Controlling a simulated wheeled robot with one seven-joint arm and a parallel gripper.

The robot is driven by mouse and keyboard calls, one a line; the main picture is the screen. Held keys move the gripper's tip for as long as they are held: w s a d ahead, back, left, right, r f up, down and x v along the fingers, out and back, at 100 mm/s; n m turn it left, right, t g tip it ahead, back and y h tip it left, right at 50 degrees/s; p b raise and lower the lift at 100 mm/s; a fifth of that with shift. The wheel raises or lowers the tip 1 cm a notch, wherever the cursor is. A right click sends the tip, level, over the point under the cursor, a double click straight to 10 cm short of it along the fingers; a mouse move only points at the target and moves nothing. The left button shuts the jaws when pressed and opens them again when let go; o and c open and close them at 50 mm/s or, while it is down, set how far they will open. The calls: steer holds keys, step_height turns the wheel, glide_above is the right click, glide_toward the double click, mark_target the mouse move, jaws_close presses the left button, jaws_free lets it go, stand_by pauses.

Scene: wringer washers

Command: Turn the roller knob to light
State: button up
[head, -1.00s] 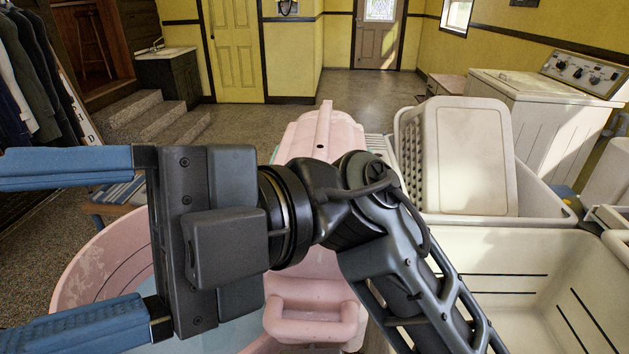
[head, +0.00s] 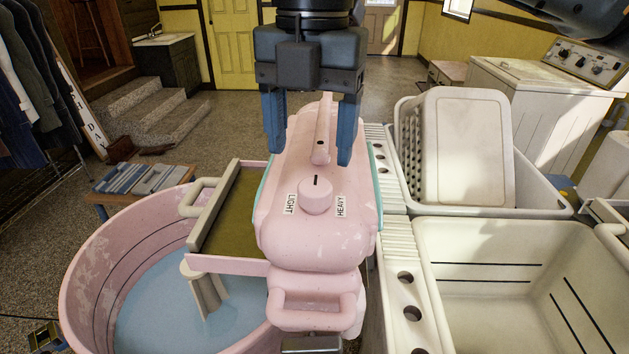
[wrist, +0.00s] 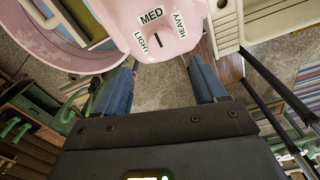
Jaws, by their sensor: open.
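The roller knob (head: 316,196) is a small round pink knob on top of the pink wringer head (head: 310,243). Its dark mark lies between the LIGHT label (head: 290,204) on the left and the HEAVY label (head: 341,206) on the right. In the wrist view the knob's mark (wrist: 158,41) points toward the MED label (wrist: 150,16). My gripper (head: 310,152) is open and empty, pointing down with blue fingers spread.
A pink tub (head: 85,285) with bluish water stands at the left. White laundry sinks (head: 465,222) and an upturned basket (head: 470,150) stand at the right. A pink bar (head: 323,130) rises along the wringer top, close to my fingers. A pink handle (head: 313,300) juts out in front.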

mark_target(315, 186)
steer(key=shift+w+d, duration=0.2)
steer(key=shift+f, duration=0.35)
steer(key=shift+f+p, duration=0.75)
steer(key=shift+f, duration=2.6)
steer(key=c, duration=1.1)
